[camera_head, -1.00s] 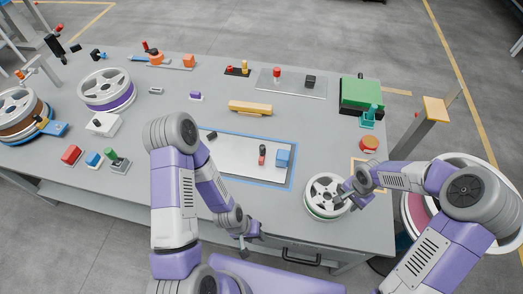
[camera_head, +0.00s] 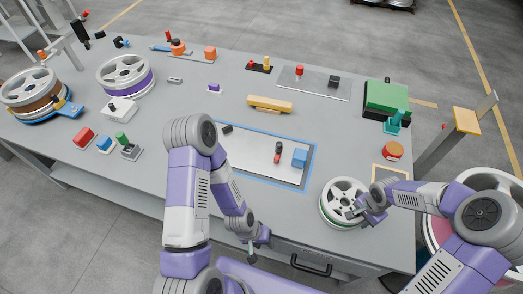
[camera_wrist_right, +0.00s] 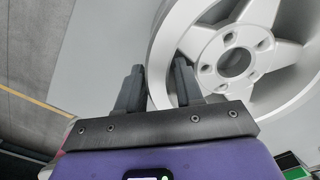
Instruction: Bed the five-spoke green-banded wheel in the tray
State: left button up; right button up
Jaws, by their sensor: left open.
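The green-banded wheel (camera_head: 343,188), silvery with five spokes, lies flat near the table's front right edge. It also shows large in the right wrist view (camera_wrist_right: 285,105). My right gripper (camera_head: 356,212) is at the wheel's near right side. In the right wrist view my right gripper (camera_wrist_right: 158,75) has its fingers apart, with the rim edge appearing between them; contact is unclear. A blue-edged, tray-like metal plate (camera_head: 250,160) lies mid-table, left of the wheel. My left gripper (camera_head: 257,240) is open and empty at the table's front edge.
A red-and-black clamp (camera_head: 278,152) and blue block (camera_head: 299,158) stand on the plate. A purple-banded wheel (camera_head: 126,74) and brown-banded wheel (camera_head: 30,88) are at left. A red button (camera_head: 392,150) and green box (camera_head: 387,97) are at right.

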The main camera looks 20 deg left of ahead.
grip_shut()
jog(key=shift+w+r, duration=0.1)
jog(key=shift+r, duration=0.35)
jog(key=shift+r+p, duration=2)
jog(key=shift+r, duration=1.1)
